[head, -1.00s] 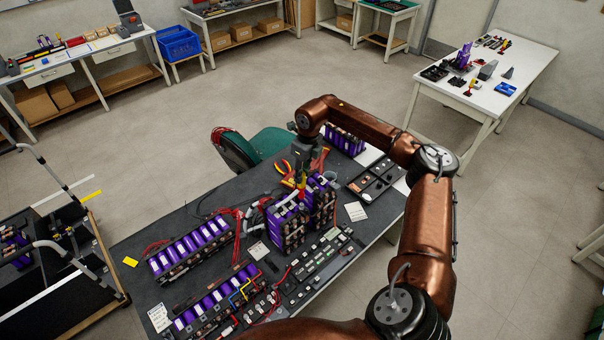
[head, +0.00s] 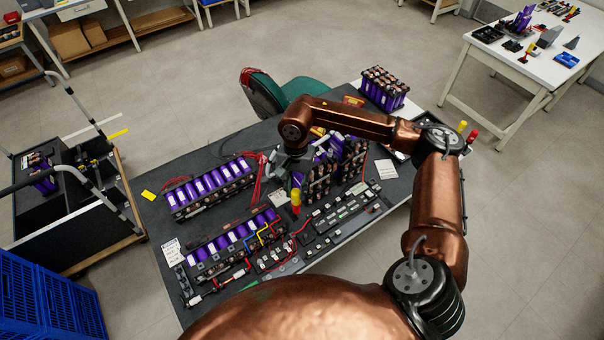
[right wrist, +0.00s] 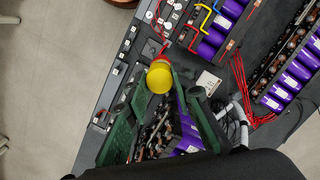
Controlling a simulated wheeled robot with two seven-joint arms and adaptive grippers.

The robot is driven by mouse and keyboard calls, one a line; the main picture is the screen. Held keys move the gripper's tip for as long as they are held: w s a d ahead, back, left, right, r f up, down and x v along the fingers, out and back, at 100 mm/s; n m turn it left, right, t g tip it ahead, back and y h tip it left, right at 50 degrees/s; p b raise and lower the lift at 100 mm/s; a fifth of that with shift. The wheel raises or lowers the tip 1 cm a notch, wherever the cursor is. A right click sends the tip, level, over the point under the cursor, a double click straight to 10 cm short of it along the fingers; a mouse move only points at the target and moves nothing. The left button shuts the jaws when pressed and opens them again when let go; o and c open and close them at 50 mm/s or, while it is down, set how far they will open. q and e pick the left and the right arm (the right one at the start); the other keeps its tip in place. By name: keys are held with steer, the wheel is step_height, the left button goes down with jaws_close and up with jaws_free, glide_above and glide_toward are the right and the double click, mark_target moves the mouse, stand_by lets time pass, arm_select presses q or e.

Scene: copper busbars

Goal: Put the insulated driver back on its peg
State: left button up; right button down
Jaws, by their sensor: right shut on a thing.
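The insulated driver (head: 296,199), with a yellow and red handle, hangs from my right gripper (head: 293,172) over the middle of the dark bench, in front of the upright purple cell modules. In the right wrist view its round yellow end (right wrist: 159,78) shows at the tips of the green fingers (right wrist: 168,105), with a red part just beyond. The rest of the driver is hidden. I cannot make out an empty peg. Two more yellow and red handles (head: 468,131) stand upright at the bench's right end, behind my arm. My left gripper is out of view.
Purple cell modules (head: 210,188) with red wires lie on the left of the bench. A long dark busbar strip (head: 343,209) lies in front of the driver. A green chair (head: 303,90) stands behind the bench, a black cart (head: 75,215) to the left.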

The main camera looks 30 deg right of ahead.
steer(key=s+a+f+n+b, duration=0.1)
steer(key=s+a+f+n, duration=0.2)
steer(key=f, duration=0.2)
steer(key=d+f+m+t+p, duration=0.1)
steer(key=f+m, duration=0.4)
steer(key=m, duration=0.5)
steer(key=d+f+m+t+p, duration=0.1)
steer(key=d+f+m+p, duration=0.2)
steer(key=f+m, duration=0.3)
steer(key=shift+d+f+m+p, duration=0.3)
steer(key=shift+d+m, duration=0.4)
steer(key=shift+m, duration=2)
steer(key=shift+f, duration=0.1)
steer(key=shift+f+b, duration=0.8)
steer(key=shift+b, duration=0.05)
steer(key=shift+f, duration=0.15)
